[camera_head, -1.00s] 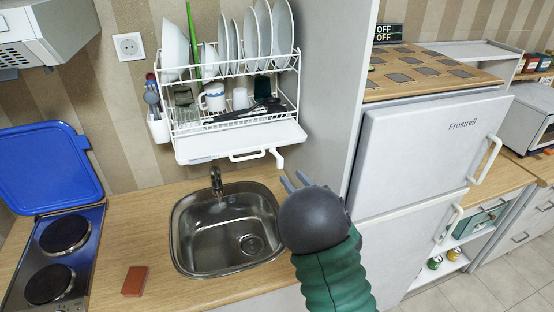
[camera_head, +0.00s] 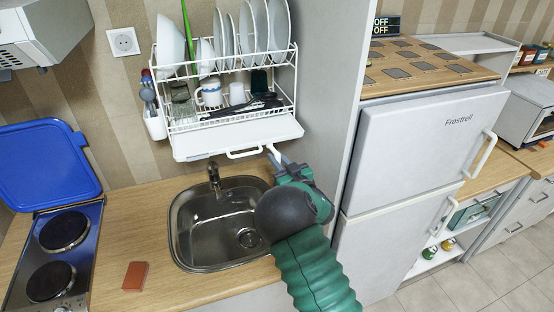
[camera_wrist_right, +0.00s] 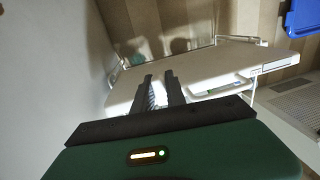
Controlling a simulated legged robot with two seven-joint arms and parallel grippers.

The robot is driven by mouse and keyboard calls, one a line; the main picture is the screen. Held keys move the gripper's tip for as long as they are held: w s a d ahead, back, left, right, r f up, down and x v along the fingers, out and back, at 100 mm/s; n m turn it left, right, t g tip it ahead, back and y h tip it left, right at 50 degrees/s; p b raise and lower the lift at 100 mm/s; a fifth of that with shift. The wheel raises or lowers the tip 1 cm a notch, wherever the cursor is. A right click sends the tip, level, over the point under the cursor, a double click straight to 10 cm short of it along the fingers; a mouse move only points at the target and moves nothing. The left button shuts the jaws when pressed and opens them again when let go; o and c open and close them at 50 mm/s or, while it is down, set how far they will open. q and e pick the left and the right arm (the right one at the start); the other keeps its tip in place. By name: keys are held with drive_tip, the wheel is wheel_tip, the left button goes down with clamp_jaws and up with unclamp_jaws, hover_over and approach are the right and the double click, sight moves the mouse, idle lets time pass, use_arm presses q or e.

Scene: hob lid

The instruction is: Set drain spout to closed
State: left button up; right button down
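The white drain spout (camera_head: 272,150) is at the right front of the white drip tray (camera_head: 225,139) under the dish rack, beside a white loop handle. My right gripper (camera_head: 281,158) is at the spout, with its fingertips just below and right of it. In the right wrist view the two dark fingers (camera_wrist_right: 160,88) stand a little apart, with something white showing between them. I cannot tell whether they touch the spout, which the fingers partly hide there. My left gripper is not in view.
The rack (camera_head: 226,83) holds plates, mugs and cutlery. The steel sink (camera_head: 205,235) is below it. A grey panel (camera_head: 318,90) and the white fridge (camera_head: 405,145) are to the right. The hob (camera_head: 60,250) with its raised blue lid (camera_head: 45,165) is at left.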

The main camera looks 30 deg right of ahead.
drive_tip(key=d+n+y+b, duration=0.1)
drive_tip(key=y, duration=0.1)
drive_tip(key=shift+d+n+y, duration=0.1)
drive_tip(key=shift+n+y, duration=0.3)
drive_tip(key=shift+d+n+y+b, duration=0.2)
drive_tip(key=shift+n+y+b, duration=0.15)
drive_tip(key=shift+n+y, duration=0.45)
drive_tip(key=c, duration=1.4)
unclamp_jaws()
drive_tip(key=shift+r, duration=0.1)
drive_tip(key=shift+o, duration=0.2)
